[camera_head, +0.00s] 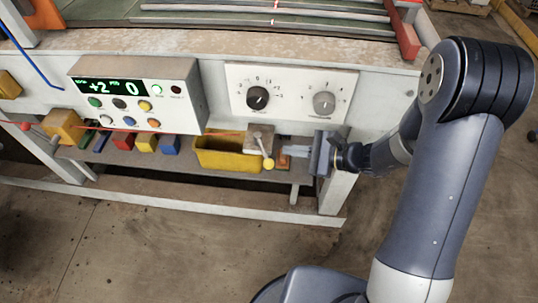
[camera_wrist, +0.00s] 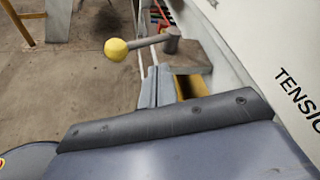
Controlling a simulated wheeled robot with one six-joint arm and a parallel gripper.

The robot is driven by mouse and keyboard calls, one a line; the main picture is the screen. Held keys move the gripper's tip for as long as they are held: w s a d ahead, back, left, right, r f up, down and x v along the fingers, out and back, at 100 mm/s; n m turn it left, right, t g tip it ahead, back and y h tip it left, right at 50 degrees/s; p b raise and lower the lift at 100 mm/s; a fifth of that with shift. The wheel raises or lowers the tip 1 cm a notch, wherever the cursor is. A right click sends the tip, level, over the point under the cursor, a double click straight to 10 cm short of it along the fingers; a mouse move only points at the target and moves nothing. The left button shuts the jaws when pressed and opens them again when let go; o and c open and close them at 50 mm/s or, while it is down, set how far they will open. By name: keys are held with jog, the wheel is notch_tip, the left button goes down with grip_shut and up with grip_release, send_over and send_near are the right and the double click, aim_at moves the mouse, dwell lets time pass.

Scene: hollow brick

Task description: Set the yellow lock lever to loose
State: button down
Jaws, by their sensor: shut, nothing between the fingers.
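The lock lever has a round yellow knob (camera_head: 268,163) on a short metal rod, which hangs down from a small block (camera_head: 259,138) under the panel's right half. In the wrist view the yellow knob (camera_wrist: 116,49) is at the upper left, and its rod runs right to a grey pivot (camera_wrist: 172,40). My gripper (camera_head: 285,150) is just right of the lever, and its fingers are shut and empty. In the wrist view the shut fingertips (camera_wrist: 153,70) point toward the rod, and I see no clear contact. No loose or tight marking is readable.
A white dial panel (camera_head: 291,91) is above the lever, and a yellow bin (camera_head: 228,155) is to its left on the shelf. A control box (camera_head: 137,95) with a green display is further left, with several coloured blocks below. The floor in front is clear.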

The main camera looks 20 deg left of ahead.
jog(key=shift+s+a, duration=0.7)
jog(key=shift+a, duration=0.1)
jog(key=shift+b, duration=0.3)
dwell(1.2)
jog(key=shift+s+a, duration=0.3)
jog(key=shift+s+a+b, duration=0.7)
jog(key=shift+s+a, duration=0.1)
jog(key=shift+a, duration=0.1)
dwell(1.4)
jog(key=shift+w+d, duration=0.1)
jog(key=shift+d, duration=0.05)
jog(key=shift+w+d, duration=1)
jog(key=shift+d, duration=0.1)
jog(key=shift+w+d, duration=1.7)
jog(key=shift+d, duration=0.15)
jog(key=shift+a, duration=0.1)
